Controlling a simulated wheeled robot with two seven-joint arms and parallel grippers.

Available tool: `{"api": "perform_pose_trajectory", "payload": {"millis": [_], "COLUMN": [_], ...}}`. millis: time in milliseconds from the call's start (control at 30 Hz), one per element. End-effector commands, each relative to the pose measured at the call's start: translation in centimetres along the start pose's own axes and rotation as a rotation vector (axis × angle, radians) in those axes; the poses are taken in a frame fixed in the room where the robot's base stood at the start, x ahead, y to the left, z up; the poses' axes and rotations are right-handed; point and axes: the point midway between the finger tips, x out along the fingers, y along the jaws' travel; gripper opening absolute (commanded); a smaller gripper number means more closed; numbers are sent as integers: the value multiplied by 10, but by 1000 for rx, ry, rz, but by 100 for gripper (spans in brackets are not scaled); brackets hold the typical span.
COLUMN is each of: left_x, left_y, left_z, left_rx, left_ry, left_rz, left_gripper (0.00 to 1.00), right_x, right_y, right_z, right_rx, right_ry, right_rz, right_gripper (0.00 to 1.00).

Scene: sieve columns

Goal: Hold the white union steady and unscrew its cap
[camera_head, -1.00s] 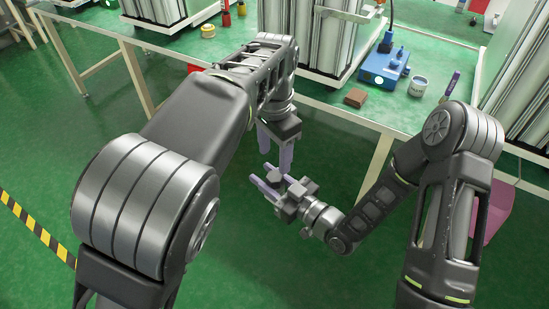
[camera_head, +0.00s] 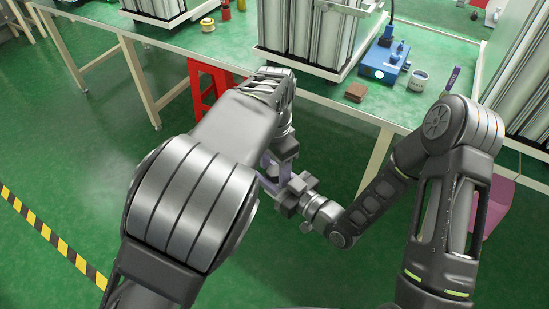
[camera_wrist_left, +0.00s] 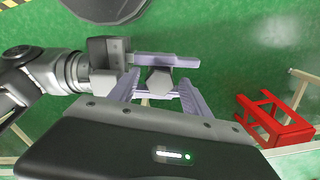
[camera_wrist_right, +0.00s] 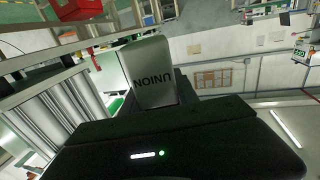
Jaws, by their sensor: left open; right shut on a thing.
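My right gripper (camera_head: 281,181) is shut on the white union (camera_wrist_right: 150,72), a pale body with the word UNION on it, upside down in the right wrist view. In the left wrist view a grey six-sided cap end (camera_wrist_left: 160,81) shows beside a purple finger of my right gripper. My left gripper (camera_wrist_left: 159,88) is open, with its two purple fingers on either side of that cap end. I cannot tell whether they touch it. In the head view my left forearm and wrist hide most of the left gripper and the union.
The green-topped table (camera_head: 190,45) stands beyond the arms. On it are a blue device (camera_head: 385,62), a white cup (camera_head: 418,80), a brown block (camera_head: 356,92) and sieve columns (camera_head: 310,35). A red stool (camera_head: 207,85) stands by the table. The grippers meet over open floor.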

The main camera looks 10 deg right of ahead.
Motion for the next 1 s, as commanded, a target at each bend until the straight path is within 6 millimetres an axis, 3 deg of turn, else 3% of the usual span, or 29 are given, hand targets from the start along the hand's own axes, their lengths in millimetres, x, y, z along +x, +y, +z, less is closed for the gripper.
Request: {"api": "perform_pose_trajectory", "payload": {"millis": [333, 1000], "left_x": [3, 3], "left_y": [0, 0], "left_z": [0, 0], "left_rx": [0, 0], "left_ry": [2, 1], "left_rz": [0, 0], "left_gripper": [55, 0], "right_x": [0, 0], "right_y": [0, 0], "right_z": [0, 0], "right_rx": [0, 0], "right_ry": [1, 1], "right_rz": [0, 0], "right_gripper": [0, 0]}}
